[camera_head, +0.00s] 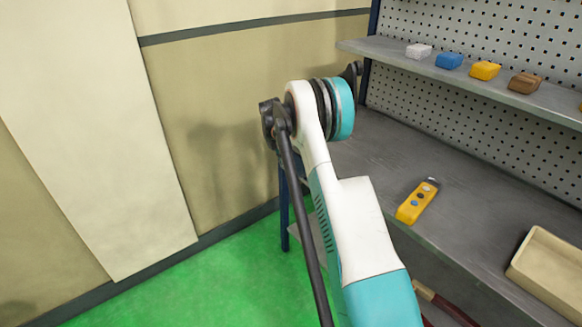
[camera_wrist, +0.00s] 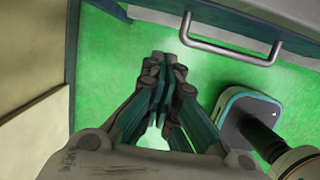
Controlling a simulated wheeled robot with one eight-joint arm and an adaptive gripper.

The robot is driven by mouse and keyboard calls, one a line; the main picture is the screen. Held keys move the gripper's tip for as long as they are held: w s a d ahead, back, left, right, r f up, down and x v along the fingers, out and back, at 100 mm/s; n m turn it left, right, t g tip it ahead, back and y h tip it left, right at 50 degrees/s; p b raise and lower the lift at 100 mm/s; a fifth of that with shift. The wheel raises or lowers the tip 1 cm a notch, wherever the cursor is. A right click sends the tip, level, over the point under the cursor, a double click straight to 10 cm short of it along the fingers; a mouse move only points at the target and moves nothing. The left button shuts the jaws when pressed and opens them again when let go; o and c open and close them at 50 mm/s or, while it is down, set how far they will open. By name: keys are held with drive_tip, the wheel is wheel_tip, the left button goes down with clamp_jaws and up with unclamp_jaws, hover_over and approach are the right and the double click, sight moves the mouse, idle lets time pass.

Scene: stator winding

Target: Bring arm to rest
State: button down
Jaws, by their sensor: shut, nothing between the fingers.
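My arm (camera_head: 355,235) is raised and bent in the head view, in front of the grey workbench. Its white and teal links fill the middle of the picture, and my gripper is not visible there. In the wrist view my gripper (camera_wrist: 160,62) points down over the green floor (camera_wrist: 215,80). Its dark, teal-padded fingertips are together, with nothing held between them.
The grey workbench (camera_head: 460,205) stands at right with a yellow controller (camera_head: 417,201) and a beige tray (camera_head: 552,268). A shelf (camera_head: 385,48) above holds several small coloured blocks. A metal handle (camera_wrist: 230,52) shows near the gripper. A wall is at left; green floor lies between.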

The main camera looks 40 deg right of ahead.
drive_tip(key=shift+v, duration=1.45)
